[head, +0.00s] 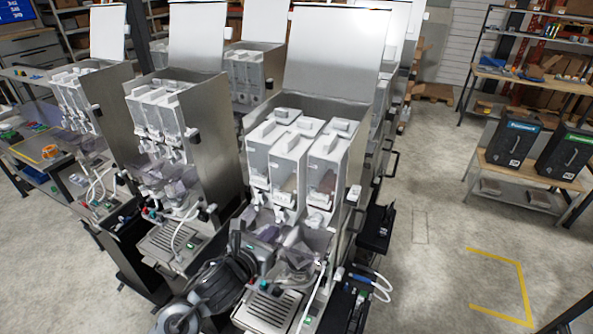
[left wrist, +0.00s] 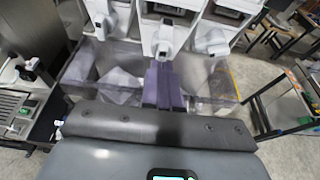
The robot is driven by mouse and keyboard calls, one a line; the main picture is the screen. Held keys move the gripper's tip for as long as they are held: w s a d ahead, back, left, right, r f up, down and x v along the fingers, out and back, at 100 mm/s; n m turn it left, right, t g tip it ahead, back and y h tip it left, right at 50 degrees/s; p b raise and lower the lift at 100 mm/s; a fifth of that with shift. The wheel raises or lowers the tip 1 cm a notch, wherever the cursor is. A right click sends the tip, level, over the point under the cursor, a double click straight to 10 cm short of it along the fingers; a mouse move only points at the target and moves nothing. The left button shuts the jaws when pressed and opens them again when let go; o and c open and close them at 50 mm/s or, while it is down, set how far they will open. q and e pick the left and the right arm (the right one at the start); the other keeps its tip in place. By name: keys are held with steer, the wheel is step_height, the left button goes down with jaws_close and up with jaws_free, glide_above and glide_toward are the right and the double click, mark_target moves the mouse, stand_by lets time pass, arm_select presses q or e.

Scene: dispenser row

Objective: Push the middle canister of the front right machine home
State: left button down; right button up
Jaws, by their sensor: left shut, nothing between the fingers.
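The front right machine (head: 352,150) stands at the centre of the head view with its lid up. It holds a row of white canisters with clear fronts. Its middle canister (head: 289,172) sits between the left and right ones; how far it stands out is hard to tell. In the left wrist view the middle canister's white spout (left wrist: 164,36) is at the top centre. My left gripper (head: 266,240) is low in front of the machine. In the left wrist view its fingers (left wrist: 163,84) are shut and empty, pointing at that spout; contact cannot be told. My right gripper is not in view.
Clear plastic bins (left wrist: 207,88) hang below the canisters, close around my fingers. A drip tray (head: 268,310) is at the machine's base. Other machines (head: 205,130) stand to the left and behind. Open floor (head: 430,260) lies to the right.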

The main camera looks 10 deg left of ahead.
arm_select(q)
steer(key=shift+w, duration=0.2)
stand_by(0.5)
steer(key=shift+w+d+b, duration=0.2)
steer(key=shift+w+b, duration=0.05)
steer(key=shift+w, duration=0.45)
steer(key=shift+w+d+b, duration=0.15)
steer(key=shift+w+b, duration=0.05)
steer(key=shift+w, duration=0.6)
